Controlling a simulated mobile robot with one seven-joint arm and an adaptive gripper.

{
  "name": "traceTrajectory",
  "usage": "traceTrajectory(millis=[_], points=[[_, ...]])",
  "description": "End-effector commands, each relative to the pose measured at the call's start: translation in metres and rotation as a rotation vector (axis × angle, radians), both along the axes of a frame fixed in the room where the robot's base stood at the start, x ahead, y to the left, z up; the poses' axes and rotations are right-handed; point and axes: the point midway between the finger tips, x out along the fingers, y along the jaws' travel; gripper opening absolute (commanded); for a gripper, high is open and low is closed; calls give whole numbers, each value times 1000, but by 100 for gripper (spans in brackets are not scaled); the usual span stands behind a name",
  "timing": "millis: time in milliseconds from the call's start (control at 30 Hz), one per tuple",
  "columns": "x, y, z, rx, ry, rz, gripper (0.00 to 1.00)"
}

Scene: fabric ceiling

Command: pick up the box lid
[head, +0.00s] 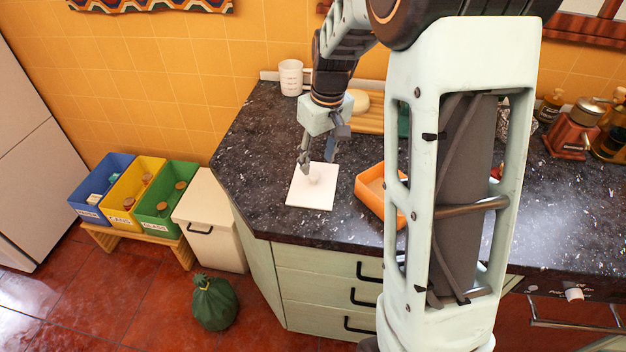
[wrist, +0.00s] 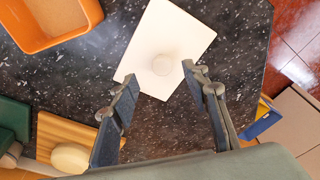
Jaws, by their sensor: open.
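The box lid (head: 309,193) is a flat white rectangle with a round knob in its middle. It lies on the dark speckled counter. In the wrist view the lid (wrist: 178,35) is ahead of the fingers, with its knob (wrist: 164,63) just beyond and between the fingertips. My gripper (head: 317,166) is open and empty above the lid, pointing down. Its two fingers also show in the wrist view (wrist: 160,80), spread wide on either side. I cannot tell the exact height of the fingertips above the lid.
An orange open box (head: 369,191) stands right of the lid. A white cup (head: 291,78), a wooden board (wrist: 62,137) and a round pale yellow thing (wrist: 70,158) are behind. The counter (head: 262,135) left of the lid is clear. Colored bins (head: 160,212) stand beyond its left edge.

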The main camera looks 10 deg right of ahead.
Motion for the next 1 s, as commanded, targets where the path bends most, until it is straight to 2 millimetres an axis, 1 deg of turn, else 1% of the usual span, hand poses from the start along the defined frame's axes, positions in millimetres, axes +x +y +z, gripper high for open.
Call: traceTrajectory(millis=[33,167,233,400,500,600,800,867,1000], points=[[0,0,-6,0,3,0,43],[1,1,-13,0,1,0,43],[2,2,-21,0,3,0,43],[6,6,-45,-1,3,0,43],[8,7,-56,0,1,0,43],[9,7,-61,-1,0,-1,43],[10,7,-62,-1,-1,0,43],[10,7,-62,-1,-1,0,37],[10,7,-62,0,-1,-1,22]])
